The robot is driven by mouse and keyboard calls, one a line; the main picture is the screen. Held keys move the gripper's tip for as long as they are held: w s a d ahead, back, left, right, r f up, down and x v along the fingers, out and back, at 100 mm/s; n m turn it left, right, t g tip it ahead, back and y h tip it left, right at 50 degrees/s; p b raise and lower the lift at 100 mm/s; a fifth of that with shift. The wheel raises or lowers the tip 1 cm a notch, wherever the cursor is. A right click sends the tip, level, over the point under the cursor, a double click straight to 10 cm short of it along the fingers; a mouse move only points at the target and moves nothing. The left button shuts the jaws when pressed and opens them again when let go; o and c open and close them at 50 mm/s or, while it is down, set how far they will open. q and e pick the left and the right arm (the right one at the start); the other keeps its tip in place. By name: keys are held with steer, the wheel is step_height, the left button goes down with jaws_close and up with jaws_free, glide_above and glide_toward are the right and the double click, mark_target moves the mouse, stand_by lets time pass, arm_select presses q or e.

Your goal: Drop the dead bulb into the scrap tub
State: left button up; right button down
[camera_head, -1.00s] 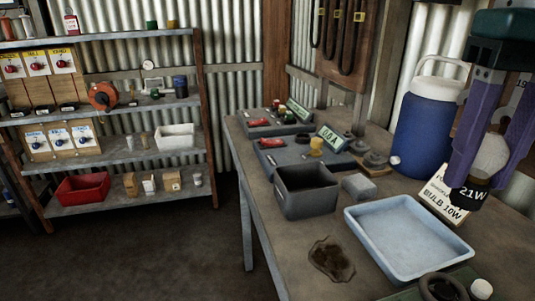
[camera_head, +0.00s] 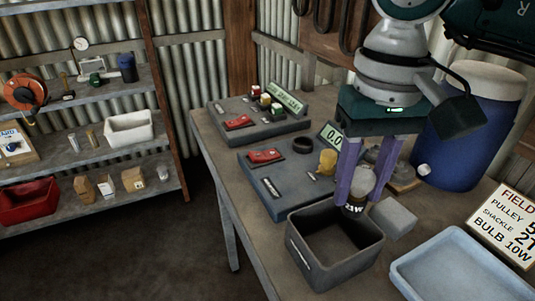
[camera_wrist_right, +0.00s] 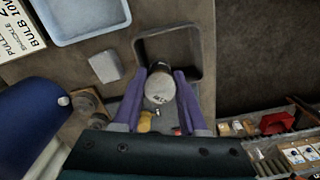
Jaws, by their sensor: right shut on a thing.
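The bulb (camera_head: 362,181) has a pale round glass and a dark base marked with white print. My right gripper (camera_head: 360,192) is shut on its glass, with the base pointing down. The bulb also shows in the right wrist view (camera_wrist_right: 160,86). The dark grey open tub (camera_head: 306,263) stands on the bench. The bulb overlaps the tub's far rim in the head view, and the rim on the gripper's side in the wrist view (camera_wrist_right: 203,55). Its exact height above the rim is unclear. The visible tub floor looks empty. My left gripper is out of view.
A small grey block (camera_head: 393,218) sits right of the tub, and a pale blue tray (camera_head: 450,275) lies further right.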

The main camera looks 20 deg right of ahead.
mark_target(353, 207)
step_height(353, 207, down, 5)
steer(key=shift+r+b, duration=0.2)
steer(key=shift+b, duration=1)
steer(key=shift+c, duration=1.9)
jaws_free()
steer(key=shift+r, duration=0.15)
step_height(353, 207, up, 10)
steer(key=shift+f+b, duration=0.15)
steer(key=shift+b, duration=0.25)
